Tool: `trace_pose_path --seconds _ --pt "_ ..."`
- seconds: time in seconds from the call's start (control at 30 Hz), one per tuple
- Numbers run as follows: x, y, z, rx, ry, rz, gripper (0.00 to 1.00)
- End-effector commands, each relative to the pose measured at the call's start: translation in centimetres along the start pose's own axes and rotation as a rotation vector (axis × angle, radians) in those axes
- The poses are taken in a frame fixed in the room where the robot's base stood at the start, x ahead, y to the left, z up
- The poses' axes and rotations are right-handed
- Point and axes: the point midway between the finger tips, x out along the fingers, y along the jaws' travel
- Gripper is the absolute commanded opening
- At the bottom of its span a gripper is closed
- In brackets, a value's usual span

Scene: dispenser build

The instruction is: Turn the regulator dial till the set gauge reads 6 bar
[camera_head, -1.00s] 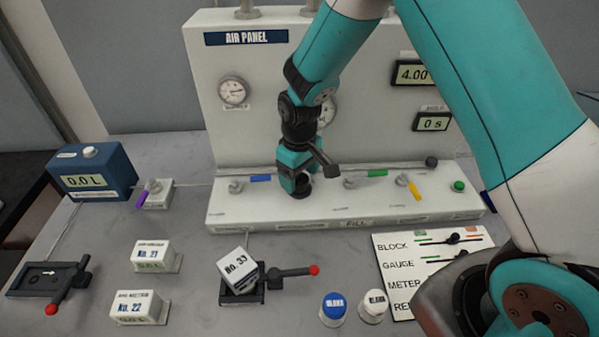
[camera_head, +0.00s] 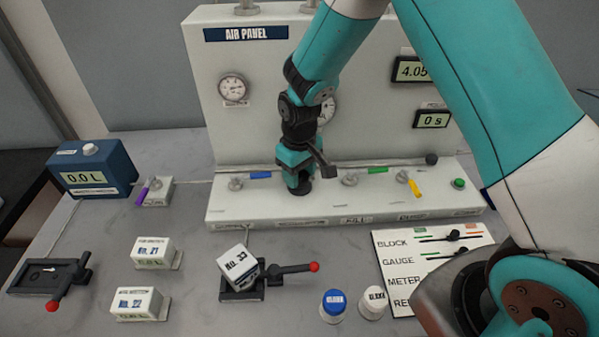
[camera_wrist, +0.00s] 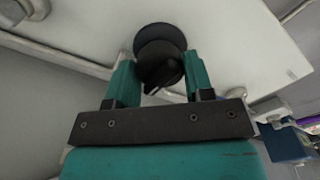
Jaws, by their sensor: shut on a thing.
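The black regulator dial (camera_wrist: 160,68) sits between the two teal fingers of my gripper (camera_wrist: 160,75) in the wrist view. The fingers are shut on it, and a pale pointer mark shows on its near side. In the head view my gripper (camera_head: 298,178) comes down on the panel's white ledge, over the dark round base of the dial (camera_head: 301,190). A digital display (camera_head: 410,70) reads about 4.05, its right end cut off by my arm. A round gauge (camera_head: 327,108) behind my wrist is partly hidden, and its reading cannot be made out.
Beside the dial on the ledge stand a blue-handled valve (camera_head: 258,175) and a green-handled valve (camera_head: 375,171). A yellow-handled valve (camera_head: 414,188) and a green button (camera_head: 459,184) are farther right. Block No. 33 (camera_head: 238,264) sits in a clamp in front.

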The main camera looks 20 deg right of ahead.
Motion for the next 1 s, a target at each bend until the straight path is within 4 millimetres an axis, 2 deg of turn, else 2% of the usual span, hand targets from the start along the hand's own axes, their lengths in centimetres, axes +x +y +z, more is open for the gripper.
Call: trace_pose_path --seconds 0.27,1.0 --pt "0.04 -0.02 -0.01 0.196 0.0 0.0 0.24" --pt "-0.04 -0.01 -0.05 0.871 0.001 -0.001 0.24"
